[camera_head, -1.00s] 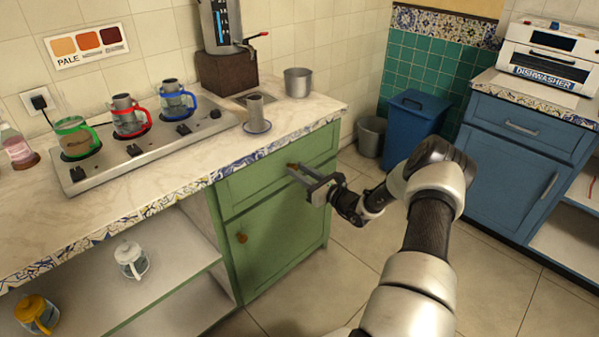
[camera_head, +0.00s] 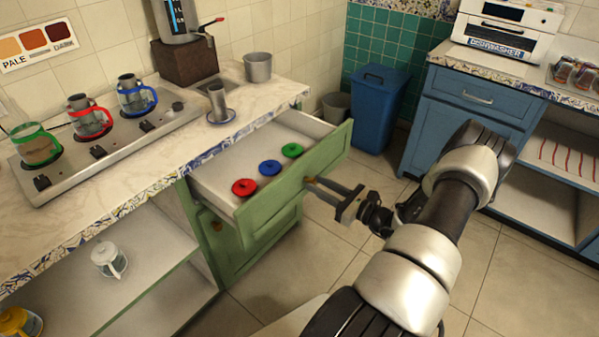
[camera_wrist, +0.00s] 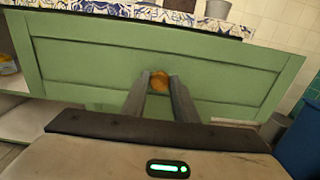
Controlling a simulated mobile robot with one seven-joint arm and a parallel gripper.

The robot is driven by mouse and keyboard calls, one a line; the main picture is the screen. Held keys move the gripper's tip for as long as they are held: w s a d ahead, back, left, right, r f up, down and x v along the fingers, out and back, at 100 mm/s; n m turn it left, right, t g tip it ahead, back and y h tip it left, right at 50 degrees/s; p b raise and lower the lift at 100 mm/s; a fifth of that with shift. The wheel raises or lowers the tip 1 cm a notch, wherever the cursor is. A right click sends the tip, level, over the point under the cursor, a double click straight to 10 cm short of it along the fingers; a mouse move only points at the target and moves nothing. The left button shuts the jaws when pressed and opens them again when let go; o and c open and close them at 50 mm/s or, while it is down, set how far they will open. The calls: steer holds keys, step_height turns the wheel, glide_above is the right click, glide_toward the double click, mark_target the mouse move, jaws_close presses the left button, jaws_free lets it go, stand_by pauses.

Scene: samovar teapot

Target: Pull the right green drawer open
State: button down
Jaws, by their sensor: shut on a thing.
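The green drawer (camera_head: 290,197) stands well out from the counter in the head view. Red (camera_head: 244,187), blue (camera_head: 269,168) and green (camera_head: 292,150) round lids lie inside it. My gripper (camera_head: 312,186) is at the middle of the drawer front, shut on its knob. In the wrist view the orange-brown knob (camera_wrist: 160,82) sits between the two finger tips, with the green drawer front (camera_wrist: 90,65) spread across the picture. The green cabinet door below is partly hidden behind the drawer.
Above are the marble counter (camera_head: 160,160), a stove (camera_head: 100,150) with several pots, and a cup on a saucer (camera_head: 221,116). A blue bin (camera_head: 378,108) and blue cabinet (camera_head: 460,130) stand behind my arm. The floor before the drawer is clear.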

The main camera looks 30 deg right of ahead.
steer(key=v, duration=1.1)
steer(key=shift+s, duration=0.1)
steer(key=c, duration=1.4)
jaws_free()
steer(key=shift+c, duration=0.2)
steer(key=v, duration=1.7)
steer(key=shift+s+p, duration=0.2)
steer(key=shift+p, duration=0.1)
steer(key=shift+w+r, duration=0.1)
steer(key=shift+r, duration=0.05)
